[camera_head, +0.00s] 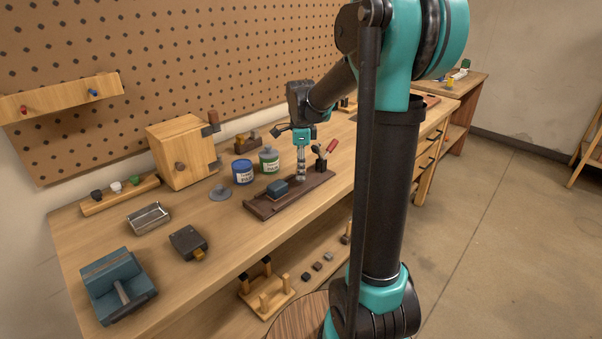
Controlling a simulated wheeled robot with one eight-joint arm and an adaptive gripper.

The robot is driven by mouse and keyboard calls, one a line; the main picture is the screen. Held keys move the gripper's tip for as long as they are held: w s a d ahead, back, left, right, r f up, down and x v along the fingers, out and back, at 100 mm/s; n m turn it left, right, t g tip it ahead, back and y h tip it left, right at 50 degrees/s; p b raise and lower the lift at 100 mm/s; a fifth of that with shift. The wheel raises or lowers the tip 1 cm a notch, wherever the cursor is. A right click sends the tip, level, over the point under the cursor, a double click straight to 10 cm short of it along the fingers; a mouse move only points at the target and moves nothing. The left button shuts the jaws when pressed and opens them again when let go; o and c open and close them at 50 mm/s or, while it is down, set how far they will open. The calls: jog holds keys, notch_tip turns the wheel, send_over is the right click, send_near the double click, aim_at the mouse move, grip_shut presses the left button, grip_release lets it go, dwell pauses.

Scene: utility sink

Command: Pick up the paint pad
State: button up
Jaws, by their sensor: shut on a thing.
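My gripper (301,177) points straight down over a dark wooden board (262,208) on the workbench. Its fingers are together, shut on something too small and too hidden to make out. A blue-grey block (277,189), which looks like a pad, lies on the board just left of my fingertips. I see a narrow gap between block and fingertips in this view. I cannot tell for sure whether this block is the paint pad. A black clamp with a red handle (331,146) stands at the right end of the board.
Behind the board stand a blue tin (242,172) and a green-labelled jar (269,160). A wooden cabinet (181,153) stands at the back left. A metal tin (149,218), a dark box (188,243) and a blue vise-like block (117,286) lie left. The bench front between box and board is clear.

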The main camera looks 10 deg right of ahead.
notch_tip(320, 180, up, 18)
jog(key=shift+r, duration=0.2)
jog(key=o, duration=0.5)
jog(key=c, duration=0.5)
